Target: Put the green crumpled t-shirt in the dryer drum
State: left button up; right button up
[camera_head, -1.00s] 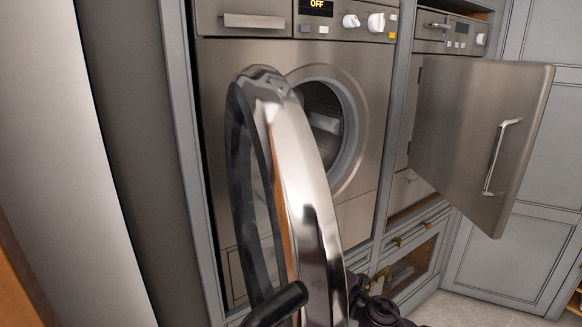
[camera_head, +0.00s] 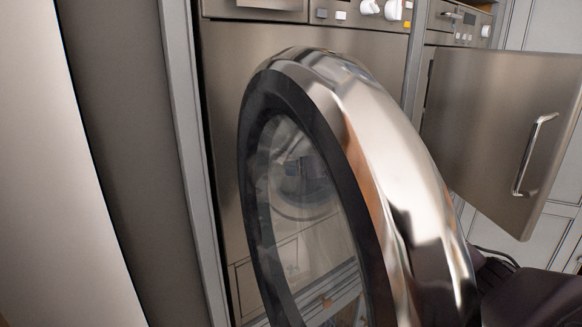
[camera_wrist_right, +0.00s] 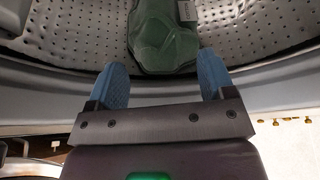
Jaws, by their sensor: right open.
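In the right wrist view, the green crumpled t-shirt (camera_wrist_right: 165,42) lies on the perforated metal wall of the dryer drum (camera_wrist_right: 255,22), with a pale tag at its upper right. My right gripper (camera_wrist_right: 164,78) is open at the drum's rim. Its blue fingers point at the shirt's near end, which lies just past and between the tips. I cannot tell whether they touch it. In the head view, the open round door (camera_head: 400,190) hides most of the drum opening, which shows only through its glass. My right gripper is hidden there. My left gripper is out of view.
The round door, with its chrome rim, stands open large in the foreground of the head view. To its right, another appliance's flat steel door (camera_head: 490,130) with a bar handle (camera_head: 533,155) also stands open. A cabinet side panel (camera_head: 125,150) is on the left.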

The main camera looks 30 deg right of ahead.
jog(key=shift+w, duration=0.25)
jog(key=x, duration=0.8)
jog(key=shift+a+f, duration=0.15)
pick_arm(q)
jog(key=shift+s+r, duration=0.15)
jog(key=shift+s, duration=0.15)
pick_arm(e)
jog(key=shift+w+a+f, duration=0.1)
jog(key=shift+w+f, duration=0.1)
jog(key=shift+w, duration=0.35)
